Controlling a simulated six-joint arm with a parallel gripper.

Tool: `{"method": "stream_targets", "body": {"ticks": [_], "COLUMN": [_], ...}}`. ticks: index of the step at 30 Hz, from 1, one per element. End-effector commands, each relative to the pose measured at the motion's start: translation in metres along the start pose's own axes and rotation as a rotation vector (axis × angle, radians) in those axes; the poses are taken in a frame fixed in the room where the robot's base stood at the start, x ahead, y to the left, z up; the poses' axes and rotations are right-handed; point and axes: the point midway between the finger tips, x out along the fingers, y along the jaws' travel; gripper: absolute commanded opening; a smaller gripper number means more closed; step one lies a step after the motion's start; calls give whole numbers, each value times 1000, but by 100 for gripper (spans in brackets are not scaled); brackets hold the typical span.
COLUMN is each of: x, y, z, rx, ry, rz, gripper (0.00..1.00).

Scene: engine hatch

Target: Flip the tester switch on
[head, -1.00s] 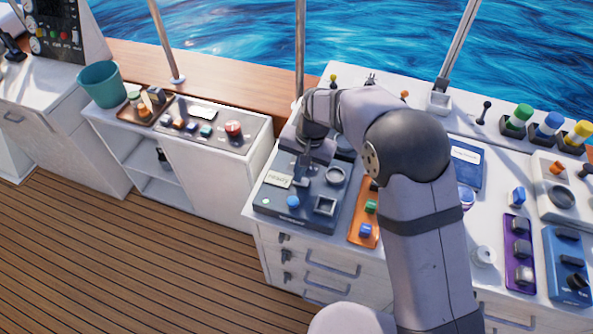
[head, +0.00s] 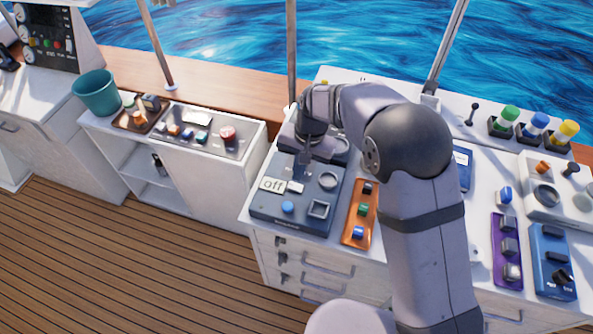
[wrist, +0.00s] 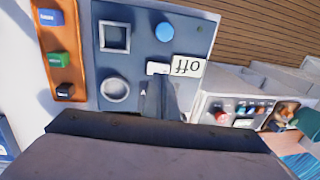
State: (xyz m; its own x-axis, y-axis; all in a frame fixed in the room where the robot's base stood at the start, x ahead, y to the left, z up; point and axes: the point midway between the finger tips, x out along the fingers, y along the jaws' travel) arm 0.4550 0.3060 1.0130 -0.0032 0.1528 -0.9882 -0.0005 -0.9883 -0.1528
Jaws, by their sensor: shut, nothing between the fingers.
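The tester is a dark blue-grey panel (head: 262,212) on the white counter, with a blue round button, a round socket and a square socket. Its small white sign (head: 271,185) reads "off"; the sign (wrist: 188,66) is upside down in the wrist view. A small white switch (head: 294,188) sits beside the sign; it also shows in the wrist view (wrist: 158,68). My gripper (head: 303,174) is shut and empty, pointing down at the panel just behind the switch. In the wrist view its fingertips (wrist: 157,88) are close to the switch; I cannot tell whether they touch.
An orange strip (head: 347,234) with coloured switches lies right of the tester. Purple (head: 496,261) and blue (head: 541,285) switch panels are further right. A lower cabinet with a grey panel (head: 208,145) and a teal bucket (head: 96,92) stand left.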

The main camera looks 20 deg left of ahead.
Motion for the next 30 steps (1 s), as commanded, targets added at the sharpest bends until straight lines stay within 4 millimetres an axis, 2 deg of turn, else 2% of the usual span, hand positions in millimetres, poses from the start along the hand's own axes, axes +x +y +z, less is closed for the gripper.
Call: {"method": "stream_targets", "body": {"ticks": [9, 15, 21, 30], "x": [-61, -86, -97, -98], "y": [0, 0, 0, 0], "z": [-1, 0, 0, 0], "rx": [-1, 0, 0, 0], "ry": [6, 3, 2, 1], "rz": [-4, -2, -1, -1], "gripper": [0, 0, 0, 0]}}
